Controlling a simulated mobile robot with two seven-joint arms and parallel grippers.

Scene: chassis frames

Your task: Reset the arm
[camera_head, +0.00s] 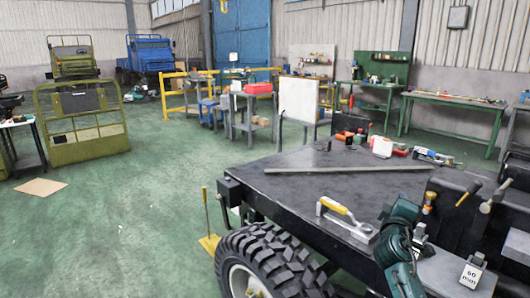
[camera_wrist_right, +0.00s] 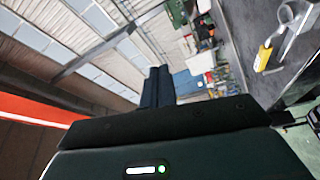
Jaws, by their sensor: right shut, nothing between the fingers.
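My right gripper (camera_wrist_right: 158,86) shows in the right wrist view. Its two dark fingers lie together with nothing between them. They point out over the workshop, away from any surface. In the head view, a dark teal jointed part low on the right looks like my right arm, above the chassis deck. Its fingertips are hard to make out there. My left gripper and left arm are not in view.
The dark chassis deck (camera_head: 300,178) has a big tyre (camera_head: 262,262) at its front. A yellow-handled tool (camera_head: 345,212) and a long grey bar (camera_head: 345,170) lie on it. Small tools stand at the right. Open green floor (camera_head: 125,225) is on the left.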

